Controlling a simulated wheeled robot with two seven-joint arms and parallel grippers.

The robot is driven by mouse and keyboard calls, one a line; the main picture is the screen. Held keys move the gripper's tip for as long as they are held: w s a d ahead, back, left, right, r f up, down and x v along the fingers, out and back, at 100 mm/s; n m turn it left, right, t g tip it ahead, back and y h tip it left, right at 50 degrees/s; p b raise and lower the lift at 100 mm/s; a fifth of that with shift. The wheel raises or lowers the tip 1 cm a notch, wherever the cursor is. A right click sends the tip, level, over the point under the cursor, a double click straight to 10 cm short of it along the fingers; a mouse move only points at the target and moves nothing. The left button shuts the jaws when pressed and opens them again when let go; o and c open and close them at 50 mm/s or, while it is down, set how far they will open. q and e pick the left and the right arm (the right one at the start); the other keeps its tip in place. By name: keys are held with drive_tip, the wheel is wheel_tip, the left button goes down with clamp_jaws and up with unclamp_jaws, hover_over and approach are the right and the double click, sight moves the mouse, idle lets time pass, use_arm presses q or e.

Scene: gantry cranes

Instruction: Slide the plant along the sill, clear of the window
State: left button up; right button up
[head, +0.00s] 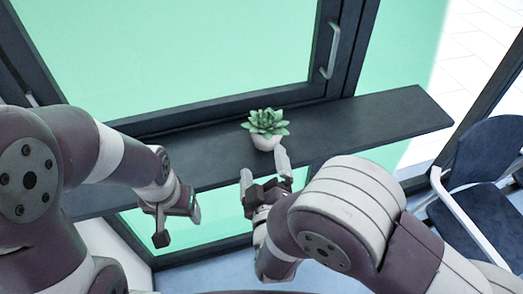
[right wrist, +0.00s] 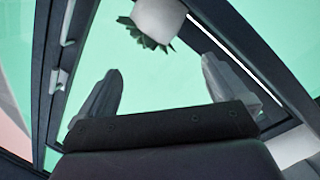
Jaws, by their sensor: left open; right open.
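The plant (head: 266,127) is a green succulent in a small white pot, upright on the dark sill (head: 372,122) in front of the window (head: 190,50). In the right wrist view the pot (right wrist: 160,17) shows at the top, beyond and between the fingers. My right gripper (head: 264,166) is open, just on the near side of the pot; the head view does not show whether a fingertip touches it. My left gripper (head: 178,222) is open and empty, lower left of the plant, on the near side of the sill.
The window's dark frame runs behind the plant, with a handle (head: 329,50) on its right side. The sill is bare right of the plant to its end. A dark chair (head: 485,180) stands at the far right.

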sight(259, 138)
drive_tip(key=w, duration=0.4)
drive_tip(key=w+a, duration=0.1)
drive_tip(key=w, duration=0.6)
drive_tip(key=shift+w+a+p, duration=0.15)
drive_tip(key=shift+w+p, duration=0.15)
drive_tip(key=shift+p, duration=0.1)
